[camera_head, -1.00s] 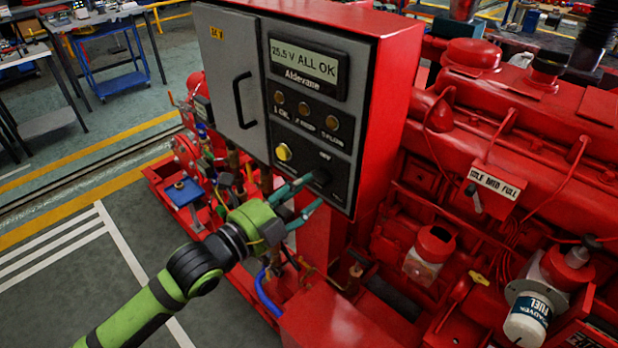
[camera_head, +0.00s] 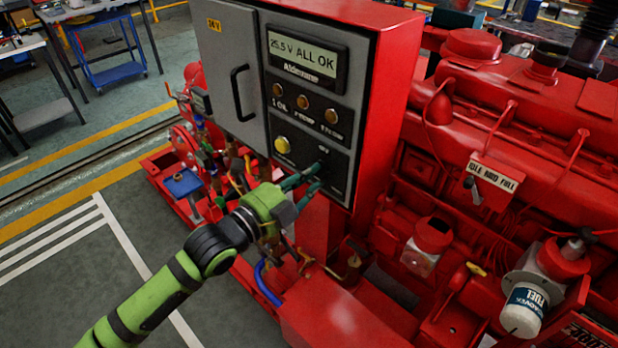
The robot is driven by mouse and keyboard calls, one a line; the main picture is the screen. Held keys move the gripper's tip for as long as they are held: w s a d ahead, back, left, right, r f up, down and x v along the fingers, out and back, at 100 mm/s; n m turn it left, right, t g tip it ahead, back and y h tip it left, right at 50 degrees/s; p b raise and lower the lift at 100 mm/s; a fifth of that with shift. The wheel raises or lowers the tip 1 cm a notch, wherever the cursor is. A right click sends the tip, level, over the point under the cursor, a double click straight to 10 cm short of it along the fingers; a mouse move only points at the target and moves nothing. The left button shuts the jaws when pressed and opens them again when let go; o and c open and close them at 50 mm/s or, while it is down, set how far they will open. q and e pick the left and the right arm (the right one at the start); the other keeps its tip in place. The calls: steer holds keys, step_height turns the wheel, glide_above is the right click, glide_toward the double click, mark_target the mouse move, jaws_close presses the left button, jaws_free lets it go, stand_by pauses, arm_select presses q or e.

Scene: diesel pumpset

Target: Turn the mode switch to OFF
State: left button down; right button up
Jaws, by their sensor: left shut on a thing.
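The control panel (camera_head: 338,161) is a black plate on the front of a red and grey cabinet, with a display (camera_head: 304,58) reading "25.5 V ALL OK". The mode switch (camera_head: 322,172) is a dark knob low on the panel, under a small label that seems to read OFF. My left gripper (camera_head: 316,178), green with teal fingers, comes up from below left and is shut on the mode switch. The fingers hide much of the knob, so I cannot tell its setting. My right gripper is not in view.
A yellow button (camera_head: 282,145) sits just left of the switch, below several amber lamps (camera_head: 304,108). A grey door with a black handle (camera_head: 243,92) is to the left. The red engine (camera_head: 490,140) fills the right side. Open floor lies at lower left.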

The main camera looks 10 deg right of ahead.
arm_select(q)
steer(key=shift+n, duration=0.3)
steer(key=n+p, duration=0.1)
steer(key=n, duration=0.7)
steer(key=shift+s+d+n, duration=0.1)
steer(key=shift+s+n, duration=0.05)
steer(key=shift+n, duration=0.15)
steer(key=n+p, duration=0.1)
steer(key=n, duration=0.3)
steer(key=shift+r, duration=0.15)
steer(key=shift+n, duration=2)
steer(key=c, duration=1.1)
jaws_free()
steer(key=shift+c, duration=0.2)
